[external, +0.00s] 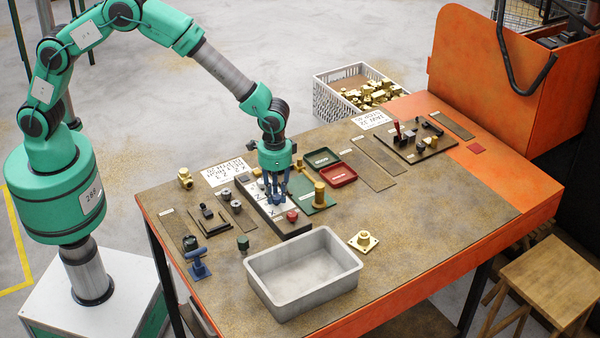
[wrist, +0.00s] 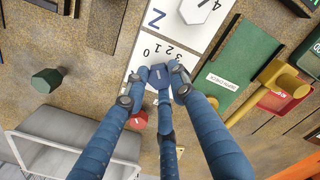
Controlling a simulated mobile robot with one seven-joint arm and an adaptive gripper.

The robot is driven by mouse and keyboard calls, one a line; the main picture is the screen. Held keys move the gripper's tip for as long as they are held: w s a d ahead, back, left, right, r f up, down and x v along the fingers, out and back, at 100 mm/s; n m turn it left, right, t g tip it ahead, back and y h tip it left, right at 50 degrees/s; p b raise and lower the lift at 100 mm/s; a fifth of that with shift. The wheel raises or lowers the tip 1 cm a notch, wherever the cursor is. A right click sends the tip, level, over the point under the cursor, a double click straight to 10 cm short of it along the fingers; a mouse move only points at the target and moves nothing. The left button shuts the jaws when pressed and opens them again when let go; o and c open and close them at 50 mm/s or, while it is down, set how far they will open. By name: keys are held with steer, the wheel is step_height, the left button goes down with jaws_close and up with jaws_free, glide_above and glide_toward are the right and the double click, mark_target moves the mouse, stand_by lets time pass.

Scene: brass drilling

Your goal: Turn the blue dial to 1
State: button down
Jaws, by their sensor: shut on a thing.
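The blue dial (wrist: 160,77) sits on a white panel (wrist: 143,55) with a curved row of printed digits from 0 to 3 above it in the wrist view. I cannot tell which digit its pointer faces. My gripper (wrist: 158,82) has blue fingers closed around the dial, with fingertips at its left, right and near sides. In the external view my gripper (external: 274,193) reaches straight down onto the panel (external: 262,208), and its fingers hide the blue dial there.
A red dial (wrist: 138,121) is close below on the same panel, and a white dial (wrist: 196,10) is above. A grey tray (external: 262,291) is in front. A dark green knob (wrist: 46,81) is at left.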

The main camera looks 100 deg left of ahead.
mark_target(277, 196)
steer(key=shift+r+m, duration=0.1)
steer(key=shift+m, duration=0.4)
steer(key=c, duration=1.4)
jaws_free()
steer(key=shift+c, duration=0.2)
step_height(277, 196, up, 12)
